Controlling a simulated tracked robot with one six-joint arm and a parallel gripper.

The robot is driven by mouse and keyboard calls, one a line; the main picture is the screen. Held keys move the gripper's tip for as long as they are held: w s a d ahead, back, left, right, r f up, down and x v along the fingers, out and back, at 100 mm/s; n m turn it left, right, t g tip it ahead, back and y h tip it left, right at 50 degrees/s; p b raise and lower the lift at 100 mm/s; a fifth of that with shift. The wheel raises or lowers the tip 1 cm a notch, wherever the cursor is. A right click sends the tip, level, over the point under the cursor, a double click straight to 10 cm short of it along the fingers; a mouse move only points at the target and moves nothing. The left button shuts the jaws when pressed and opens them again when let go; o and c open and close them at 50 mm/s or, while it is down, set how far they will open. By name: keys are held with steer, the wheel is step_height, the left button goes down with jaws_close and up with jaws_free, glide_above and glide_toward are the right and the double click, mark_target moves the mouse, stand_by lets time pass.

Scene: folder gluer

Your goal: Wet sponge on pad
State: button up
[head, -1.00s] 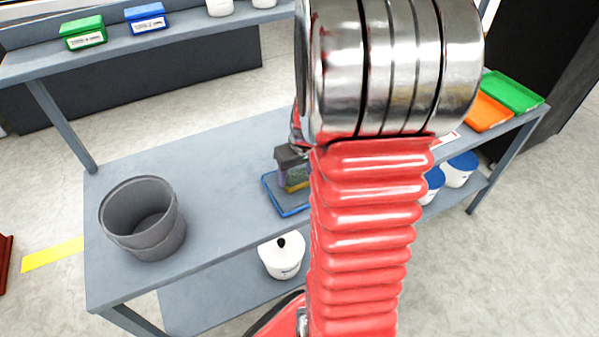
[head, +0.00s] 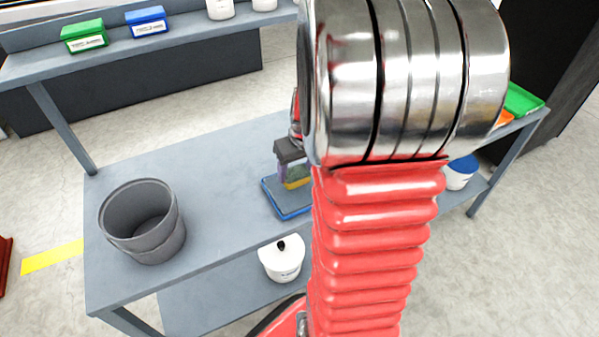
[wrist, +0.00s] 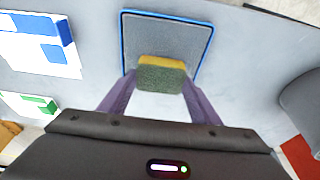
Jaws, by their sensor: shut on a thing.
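The sponge (wrist: 161,75), yellow with a dark green side, is between the purple fingers of my gripper (wrist: 160,82) in the wrist view. My gripper is shut on it. In the head view my gripper (head: 294,176) holds the sponge (head: 297,183) over the pad, partly hidden by my arm. The pad (head: 280,207) is a grey mat with a blue rim on the table. In the wrist view the sponge overlaps the near part of the pad (wrist: 140,30). I cannot tell whether they touch.
A grey bucket (head: 172,240) stands on the table (head: 215,160) at the left. A white tub (head: 281,262) sits on the lower shelf. Green (head: 84,36) and blue (head: 147,22) boxes stand on the back shelf. The table between bucket and pad is clear.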

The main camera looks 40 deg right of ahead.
mark_target(294, 169)
steer(key=shift+r, duration=2)
